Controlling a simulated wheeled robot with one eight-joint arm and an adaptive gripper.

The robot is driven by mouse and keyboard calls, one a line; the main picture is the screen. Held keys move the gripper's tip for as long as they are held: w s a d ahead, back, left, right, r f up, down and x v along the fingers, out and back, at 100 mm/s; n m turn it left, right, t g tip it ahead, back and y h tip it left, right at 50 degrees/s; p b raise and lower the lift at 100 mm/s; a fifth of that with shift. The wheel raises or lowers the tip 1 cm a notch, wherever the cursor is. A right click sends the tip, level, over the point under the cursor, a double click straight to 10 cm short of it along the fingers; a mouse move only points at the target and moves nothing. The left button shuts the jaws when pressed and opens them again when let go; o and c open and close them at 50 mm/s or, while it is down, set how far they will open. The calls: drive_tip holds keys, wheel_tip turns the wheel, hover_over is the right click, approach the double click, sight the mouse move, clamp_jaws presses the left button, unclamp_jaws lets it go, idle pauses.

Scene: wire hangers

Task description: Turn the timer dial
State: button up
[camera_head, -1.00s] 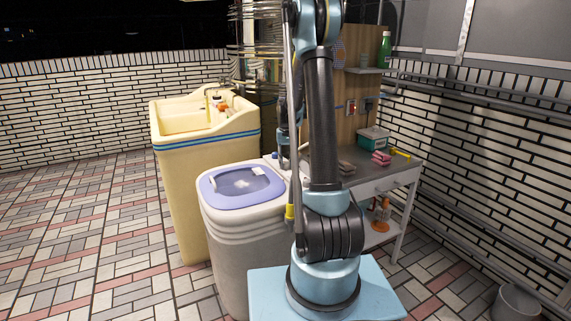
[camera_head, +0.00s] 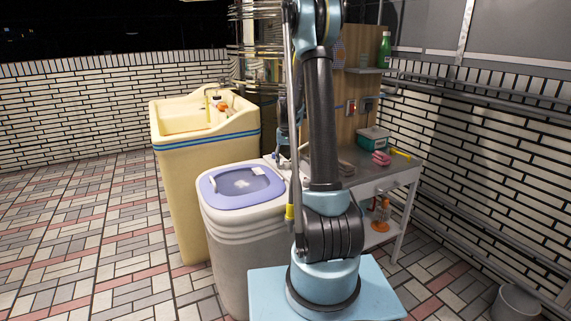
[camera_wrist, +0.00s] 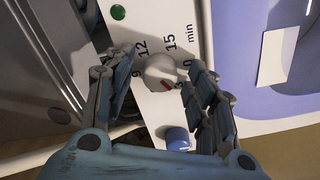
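The timer dial (camera_wrist: 162,72) is a round pale knob with a red mark on a white panel (camera_wrist: 140,20). Numbers 9, 12, 15 and 0 and the word "min" are printed around it. My gripper (camera_wrist: 160,70) has one finger on each side of the dial, pointing down at the panel. The fingers are apart; a gap shows on the left, and the right finger is very close to the dial. I cannot tell if it touches. In the head view, the washing machine (camera_head: 238,240) stands left of my arm, and the dial is hidden behind my arm.
A blue knob (camera_wrist: 177,138) and a green button (camera_wrist: 118,12) are on the same panel. The purple lid (camera_wrist: 245,60) lies to the right. A yellow sink (camera_head: 200,150) stands behind the washer, and a grey table (camera_head: 385,175) with sponges stands to the right.

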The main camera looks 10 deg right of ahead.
sight(286, 162)
wheel_tip(286, 162, up, 12)
idle(0.8)
